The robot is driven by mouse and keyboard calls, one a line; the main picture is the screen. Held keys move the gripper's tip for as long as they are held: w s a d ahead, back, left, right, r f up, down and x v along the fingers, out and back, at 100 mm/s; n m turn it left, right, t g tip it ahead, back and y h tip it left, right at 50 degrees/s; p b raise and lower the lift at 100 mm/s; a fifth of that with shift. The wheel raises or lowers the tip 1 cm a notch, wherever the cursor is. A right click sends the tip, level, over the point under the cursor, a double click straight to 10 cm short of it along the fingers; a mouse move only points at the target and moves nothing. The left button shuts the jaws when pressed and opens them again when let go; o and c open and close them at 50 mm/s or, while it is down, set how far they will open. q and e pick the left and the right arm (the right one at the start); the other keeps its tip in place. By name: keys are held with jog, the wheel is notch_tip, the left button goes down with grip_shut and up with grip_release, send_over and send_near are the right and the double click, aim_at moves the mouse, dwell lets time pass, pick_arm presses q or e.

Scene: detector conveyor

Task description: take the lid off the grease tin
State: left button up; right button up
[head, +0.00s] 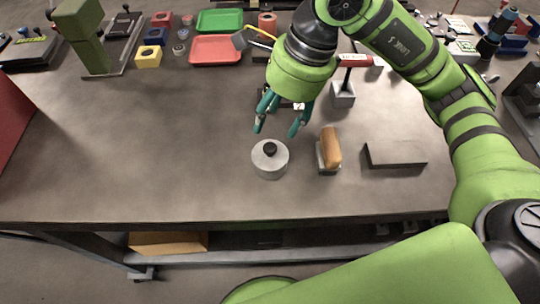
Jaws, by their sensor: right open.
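The grease tin (270,168) stands upright near the front middle of the table. It is a short, round, light grey tin. Its lid sits on top and carries a black knob (270,148). My right gripper (277,129) is just above and behind the tin, pointing down with its teal fingers spread. It is open, with nothing between the fingers, and appears apart from the knob. My left gripper is not in view.
A block with a tan handle (331,148) stands right of the tin, and a flat grey plate (395,154) lies farther right. A red-handled tool in a grey stand (343,95) is behind. Red (215,50) and green (219,20) trays lie at the back. The table's left middle is clear.

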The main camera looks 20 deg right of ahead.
aim_at(271, 146)
jog(key=shift+x, duration=1.25)
notch_tip(271, 146, down, 5)
jog(key=shift+f+p, duration=0.1)
jog(key=shift+p, duration=1.05)
jog(key=shift+w+f, duration=0.1)
jog(key=shift+f, duration=0.15)
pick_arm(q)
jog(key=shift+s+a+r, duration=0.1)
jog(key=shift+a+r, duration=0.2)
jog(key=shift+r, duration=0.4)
pick_arm(e)
jog(key=shift+a+f, duration=0.1)
jog(key=shift+c, duration=0.8)
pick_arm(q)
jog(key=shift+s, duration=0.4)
pick_arm(e)
jog(key=c, duration=0.8)
